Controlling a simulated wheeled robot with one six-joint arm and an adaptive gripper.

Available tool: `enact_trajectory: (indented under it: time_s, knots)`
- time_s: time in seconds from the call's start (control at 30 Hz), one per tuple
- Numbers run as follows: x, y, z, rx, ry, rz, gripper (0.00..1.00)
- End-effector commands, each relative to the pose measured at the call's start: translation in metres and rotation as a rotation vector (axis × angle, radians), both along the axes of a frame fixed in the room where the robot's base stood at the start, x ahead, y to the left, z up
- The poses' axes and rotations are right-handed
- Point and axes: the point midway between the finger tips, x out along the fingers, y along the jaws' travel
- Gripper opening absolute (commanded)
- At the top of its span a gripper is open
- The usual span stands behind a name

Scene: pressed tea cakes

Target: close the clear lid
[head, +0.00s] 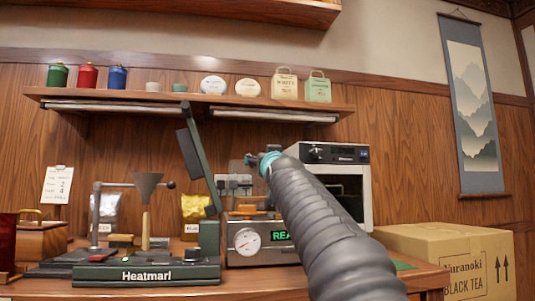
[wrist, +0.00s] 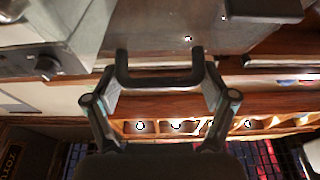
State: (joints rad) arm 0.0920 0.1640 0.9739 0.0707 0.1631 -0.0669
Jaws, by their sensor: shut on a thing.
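The clear lid is seen in the head view as a faint translucent panel (head: 237,169) above the steel machine (head: 245,258) with a round gauge and a lit green display. It looks raised, but its exact angle is hard to tell. In the wrist view my gripper (wrist: 160,76) has its fingers at both ends of a dark U-shaped handle (wrist: 160,82), shut on it. A greyish see-through surface (wrist: 165,35), likely the lid, lies beyond the handle. In the head view my arm hides the fingertips and part of the machine.
A green Heatmarl press (head: 120,272) with a raised dark arm (head: 197,160) stands left of the machine. A steel oven (head: 345,180) stands behind my arm. A shelf (head: 190,97) with canisters runs above. A cardboard box (head: 450,255) stands at right.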

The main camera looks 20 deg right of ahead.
Motion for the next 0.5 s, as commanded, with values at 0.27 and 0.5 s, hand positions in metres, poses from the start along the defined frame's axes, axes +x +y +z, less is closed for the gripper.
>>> enact_trajectory:
  time_s: [0.27,0.5]
  knots:
    - [0.0058,-0.0008,-0.0097,-0.001,0.005,-0.002,0.20]
    - [0.0060,-0.0010,-0.0100,0.000,0.006,-0.002,0.20]
